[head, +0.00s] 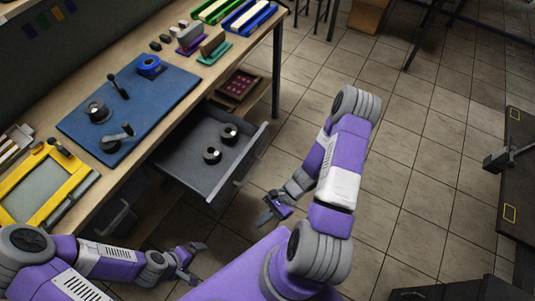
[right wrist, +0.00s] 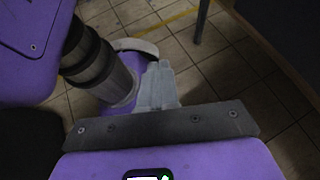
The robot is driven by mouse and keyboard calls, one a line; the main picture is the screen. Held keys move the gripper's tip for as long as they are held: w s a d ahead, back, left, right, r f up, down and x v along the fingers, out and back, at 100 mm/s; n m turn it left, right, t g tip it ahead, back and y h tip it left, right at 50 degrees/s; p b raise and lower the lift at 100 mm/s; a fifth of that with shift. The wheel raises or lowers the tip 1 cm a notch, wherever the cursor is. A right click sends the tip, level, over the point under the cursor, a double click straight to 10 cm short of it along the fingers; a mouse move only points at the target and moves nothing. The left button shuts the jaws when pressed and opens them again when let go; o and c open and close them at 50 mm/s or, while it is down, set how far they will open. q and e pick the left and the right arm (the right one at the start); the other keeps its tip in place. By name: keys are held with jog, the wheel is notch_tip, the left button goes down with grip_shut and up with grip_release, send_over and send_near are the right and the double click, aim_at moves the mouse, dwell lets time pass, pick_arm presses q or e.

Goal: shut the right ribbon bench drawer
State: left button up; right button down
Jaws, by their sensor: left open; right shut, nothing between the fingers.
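The right ribbon bench drawer (head: 196,172) is grey and stands pulled out from under the wooden bench in the head view. Two ribbon rolls, (head: 228,132) and (head: 212,155), lie inside it. Its front panel (head: 243,163) faces the floor area on the right. My right gripper (head: 266,215) is shut and empty, out in front of the drawer's near corner and apart from it. Its closed fingers also show in the right wrist view (right wrist: 158,82). My left gripper (head: 192,260) is open and empty, nearer to me, below the drawer in the picture.
The bench top (head: 175,58) holds a blue mat (head: 150,105) with tools, a yellow frame (head: 50,180) and coloured trays. A second dark drawer (head: 117,215) sits further left under the bench. A dark table (head: 515,170) stands at the right. The tiled floor between is clear.

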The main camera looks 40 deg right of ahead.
jog(key=w+d+m+t+y+b, duration=0.1)
jog(key=w+d+m+t+b, duration=0.1)
jog(key=w+d+m+t, duration=0.45)
jog(key=m+t+h+b, duration=0.3)
jog(key=m+t+h, duration=0.3)
jog(key=m+t, duration=0.3)
send_near(260, 146)
jog(key=shift+n+t, duration=0.55)
jog(key=shift+n, duration=0.2)
jog(key=b+x, duration=0.1)
jog(key=x, duration=0.2)
jog(key=f+b+x, duration=0.1)
jog(key=x, duration=0.2)
jog(key=shift+f, duration=0.15)
jog(key=shift+w+a, duration=0.1)
jog(key=shift+w, duration=0.35)
